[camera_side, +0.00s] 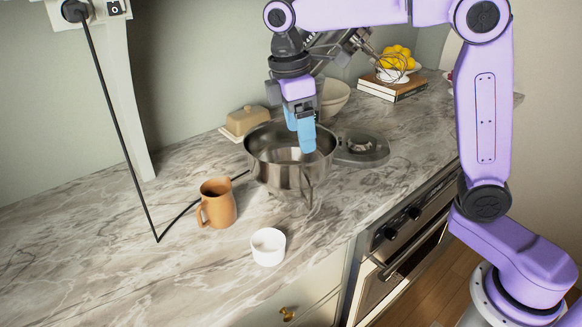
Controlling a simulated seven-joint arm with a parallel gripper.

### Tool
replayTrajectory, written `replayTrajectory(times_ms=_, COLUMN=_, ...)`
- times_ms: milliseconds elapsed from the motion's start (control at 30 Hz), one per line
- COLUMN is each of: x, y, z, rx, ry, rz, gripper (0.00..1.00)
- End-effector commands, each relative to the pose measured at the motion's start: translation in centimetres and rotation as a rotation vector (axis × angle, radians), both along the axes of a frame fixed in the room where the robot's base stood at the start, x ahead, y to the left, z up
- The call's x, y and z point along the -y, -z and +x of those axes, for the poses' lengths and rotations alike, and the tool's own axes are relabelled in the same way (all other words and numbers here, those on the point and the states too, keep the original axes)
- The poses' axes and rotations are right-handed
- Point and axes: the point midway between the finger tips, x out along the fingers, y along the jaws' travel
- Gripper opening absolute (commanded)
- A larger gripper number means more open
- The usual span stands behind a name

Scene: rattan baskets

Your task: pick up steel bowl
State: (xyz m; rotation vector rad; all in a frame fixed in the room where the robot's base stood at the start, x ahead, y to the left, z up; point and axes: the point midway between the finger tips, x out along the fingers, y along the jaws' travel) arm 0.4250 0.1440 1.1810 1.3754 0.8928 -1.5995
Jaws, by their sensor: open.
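A large shiny steel bowl (262,168) stands on the marble counter in the middle of the side view. My gripper (306,147) points down over the bowl, with its blue fingers in front of or inside the bowl's opening. The gripper is open. From this angle I cannot tell whether a finger touches the bowl's wall. Part of the bowl's back rim is hidden behind the gripper.
An orange mug (218,204) and a white ramekin (268,246) stand in front of the bowl. A butter dish (245,121) and a cream bowl (334,98) are behind. A grey mixer base (364,150) adjoins the bowl's right. A black cord (122,165) crosses the counter. The left counter is clear.

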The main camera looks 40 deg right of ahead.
Motion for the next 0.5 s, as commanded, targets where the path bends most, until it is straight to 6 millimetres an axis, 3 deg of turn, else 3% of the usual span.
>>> replayTrajectory(times_ms=200, x=0.6, y=4.1, z=-0.3, rx=-0.005, ry=0.001, rz=-0.003, gripper=0.79)
replayTrajectory(times_ms=500, x=0.9, y=6.7, z=-0.4, rx=0.0, ry=0.001, rz=-0.001, gripper=0.79)
